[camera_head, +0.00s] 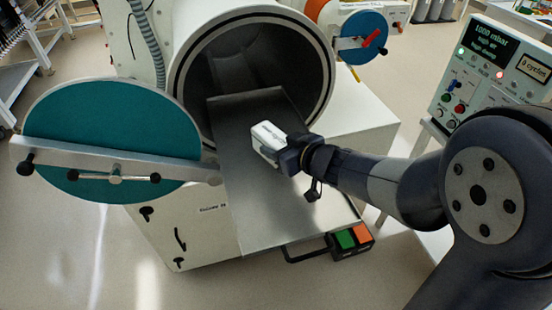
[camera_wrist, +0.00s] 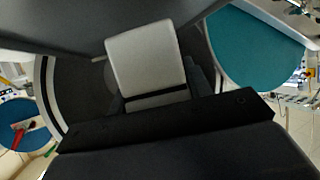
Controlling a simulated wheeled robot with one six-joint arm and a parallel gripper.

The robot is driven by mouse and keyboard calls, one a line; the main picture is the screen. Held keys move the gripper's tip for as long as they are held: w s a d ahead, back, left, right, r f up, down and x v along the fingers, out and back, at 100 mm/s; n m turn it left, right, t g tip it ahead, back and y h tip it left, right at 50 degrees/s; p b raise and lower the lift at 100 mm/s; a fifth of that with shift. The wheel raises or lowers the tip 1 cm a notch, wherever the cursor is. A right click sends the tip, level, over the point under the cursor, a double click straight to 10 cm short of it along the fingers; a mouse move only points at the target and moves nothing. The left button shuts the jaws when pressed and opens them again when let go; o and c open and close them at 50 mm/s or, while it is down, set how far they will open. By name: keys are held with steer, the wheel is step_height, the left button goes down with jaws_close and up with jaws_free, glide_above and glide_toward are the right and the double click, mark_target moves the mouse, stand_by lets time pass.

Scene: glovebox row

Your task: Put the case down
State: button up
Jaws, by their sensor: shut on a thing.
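The case is a small white box (camera_head: 268,138) with a dark band, which shows in the wrist view (camera_wrist: 146,62). My gripper (camera_head: 287,152) is shut on it, gripping its near right end. The case is over the middle of the grey metal tray (camera_head: 245,190), which extends out of the round chamber opening. I cannot tell whether the case touches the tray or hangs just above it. The gripper body hides part of the case and the tray beside it.
The open round chamber (camera_head: 322,85) is behind the tray. Its teal door (camera_head: 100,125) swings out at the left. A black handle with a green and orange block (camera_head: 345,239) is at the tray's front edge. A control panel (camera_head: 495,75) stands at the right. Bare tray surrounds the case.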

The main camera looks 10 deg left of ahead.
steer(key=shift+f+b, duration=0.5)
steer(key=shift+f, duration=1.3)
steer(key=shift+f, duration=0.2)
steer(key=o, duration=1.1)
steer(key=shift+s+d, duration=0.1)
steer(key=shift+r, duration=0.3)
steer(key=p+v, duration=0.2)
steer(key=v, duration=0.9)
steer(key=shift+f, duration=0.1)
steer(key=shift+s+d, duration=0.25)
steer(key=shift+d, duration=0.1)
